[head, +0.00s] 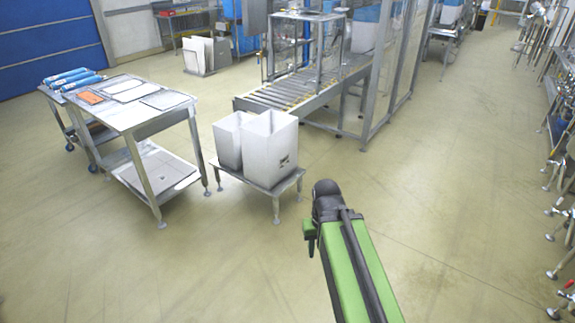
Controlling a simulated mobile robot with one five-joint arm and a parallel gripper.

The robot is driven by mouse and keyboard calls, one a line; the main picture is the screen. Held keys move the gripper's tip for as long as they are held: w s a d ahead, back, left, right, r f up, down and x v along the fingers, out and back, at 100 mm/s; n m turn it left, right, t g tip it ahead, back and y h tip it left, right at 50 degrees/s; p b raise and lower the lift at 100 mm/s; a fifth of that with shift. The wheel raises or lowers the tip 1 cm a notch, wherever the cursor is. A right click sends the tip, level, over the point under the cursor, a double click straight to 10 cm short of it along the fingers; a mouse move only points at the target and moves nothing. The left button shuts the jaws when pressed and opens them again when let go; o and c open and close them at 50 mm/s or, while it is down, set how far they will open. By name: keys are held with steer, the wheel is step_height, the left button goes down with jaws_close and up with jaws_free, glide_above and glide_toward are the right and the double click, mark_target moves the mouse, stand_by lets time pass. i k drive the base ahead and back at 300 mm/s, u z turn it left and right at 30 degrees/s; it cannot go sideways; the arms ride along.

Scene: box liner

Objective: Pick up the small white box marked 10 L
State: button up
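Two open-topped white boxes stand side by side on a low metal stand (223,174) left of the picture's middle. The small white box (229,146) is on the left, partly hidden by the larger white box (269,158) on the right. The larger box has a small dark mark low on its right face; no marking can be read on the small one. My green and black arm reaches in from the bottom. My gripper (310,246) hangs at its far end, right of and nearer than the stand, apart from both boxes. Its fingers are too small to tell apart.
A metal table (148,115) with flat sheets and blue rolls (68,78) stands left of the stand. A roller conveyor (285,101) with a fenced frame is behind it. Pipework (560,165) lines the right edge. The floor in front and to the right is clear.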

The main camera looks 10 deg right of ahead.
mark_target(225, 131)
steer(key=z, duration=0.2)
steer(key=i, duration=1)
steer(key=u, duration=0.3)
